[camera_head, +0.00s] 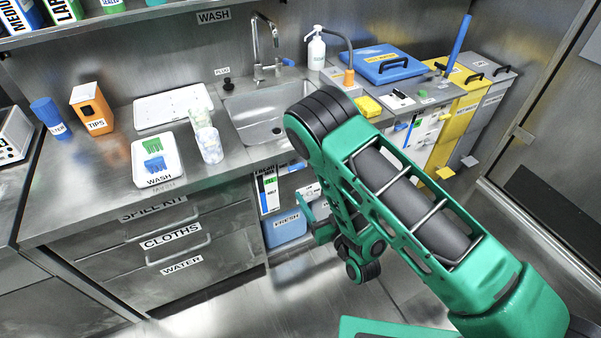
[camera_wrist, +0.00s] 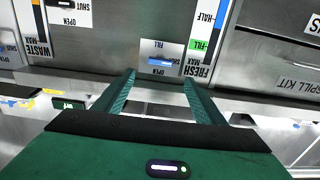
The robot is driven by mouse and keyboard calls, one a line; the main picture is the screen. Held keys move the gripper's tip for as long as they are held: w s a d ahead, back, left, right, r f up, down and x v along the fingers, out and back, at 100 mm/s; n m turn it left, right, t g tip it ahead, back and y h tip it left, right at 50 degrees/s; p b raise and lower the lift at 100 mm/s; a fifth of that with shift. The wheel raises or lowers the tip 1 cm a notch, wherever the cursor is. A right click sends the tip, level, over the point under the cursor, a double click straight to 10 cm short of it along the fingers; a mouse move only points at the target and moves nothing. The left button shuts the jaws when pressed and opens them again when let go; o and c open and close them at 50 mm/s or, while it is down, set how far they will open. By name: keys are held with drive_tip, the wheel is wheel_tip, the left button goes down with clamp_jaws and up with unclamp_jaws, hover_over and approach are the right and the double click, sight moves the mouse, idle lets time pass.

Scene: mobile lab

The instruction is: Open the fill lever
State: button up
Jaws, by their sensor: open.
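The plate shows between and beyond the fingertips; I see no contact. In the head view my gripper (camera_head: 321,220) is low before the space under the sink, partly hidden by my arm.
A FRESH gauge strip (camera_wrist: 206,45) stands beside the plate, and a WASTE strip (camera_wrist: 32,30) is farther left. Another valve plate (camera_wrist: 69,12) has a dark lever. A blue FRESH container (camera_head: 288,226) stands under the sink (camera_head: 270,105). Drawers (camera_head: 165,240) flank it.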

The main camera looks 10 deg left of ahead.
sight(298, 168)
drive_tip(key=x, duration=1)
drive_tip(key=shift+w+a, duration=0.2)
drive_tip(key=shift+w, duration=0.1)
drive_tip(key=c, duration=1.1)
